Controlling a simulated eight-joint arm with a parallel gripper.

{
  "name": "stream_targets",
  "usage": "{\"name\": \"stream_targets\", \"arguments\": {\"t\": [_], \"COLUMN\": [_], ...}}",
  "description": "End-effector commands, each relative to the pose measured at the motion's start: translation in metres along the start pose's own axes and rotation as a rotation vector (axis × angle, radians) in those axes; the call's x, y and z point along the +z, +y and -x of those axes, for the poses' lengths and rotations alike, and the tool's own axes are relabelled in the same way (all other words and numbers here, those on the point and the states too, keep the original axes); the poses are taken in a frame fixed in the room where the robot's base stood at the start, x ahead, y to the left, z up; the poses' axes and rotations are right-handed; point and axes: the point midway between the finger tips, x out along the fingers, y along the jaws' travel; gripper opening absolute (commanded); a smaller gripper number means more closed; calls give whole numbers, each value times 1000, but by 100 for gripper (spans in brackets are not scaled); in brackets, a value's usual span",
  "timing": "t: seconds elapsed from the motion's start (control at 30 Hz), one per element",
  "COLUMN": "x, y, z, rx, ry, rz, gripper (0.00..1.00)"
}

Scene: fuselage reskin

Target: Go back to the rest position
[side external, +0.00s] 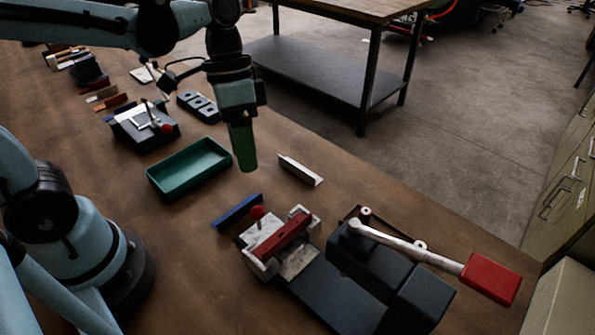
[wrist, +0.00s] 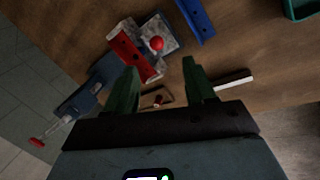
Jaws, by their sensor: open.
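My gripper (side external: 245,165) hangs fingers-down above the table, beside the green tray (side external: 160,185). In the wrist view its two green fingers (wrist: 161,65) are spread apart with nothing between them. A red bar (side external: 262,240) sits in the pale clamp fixture (side external: 298,262), which has a red ball knob (side external: 258,212). The fixture stands in front of the gripper and also shows in the wrist view (wrist: 166,28). A blue bar (side external: 237,212) lies next to it. A white angle strip (side external: 300,170) lies to the right of the fingers.
A dark press-like tool (side external: 365,262) with a long lever and red handle (side external: 490,279) stands at the near right. Farther back are another knobbed fixture (side external: 135,130), a dark slotted block (side external: 198,106) and several coloured strips. A steel-legged bench (side external: 320,80) stands behind.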

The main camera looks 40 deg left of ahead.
Motion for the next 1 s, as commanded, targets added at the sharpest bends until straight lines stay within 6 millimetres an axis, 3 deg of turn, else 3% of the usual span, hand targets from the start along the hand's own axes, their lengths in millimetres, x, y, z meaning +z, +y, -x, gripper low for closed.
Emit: {"name": "stream_targets", "arguments": {"t": [0.27,0.7,1.0], "x": [1,11,12], "y": [-4,-58,-70], "z": [0,10,18], "rx": [-32,-378,-441], "ry": [34,540,681], "rz": [26,313,357], "gripper": [55,55,55]}}
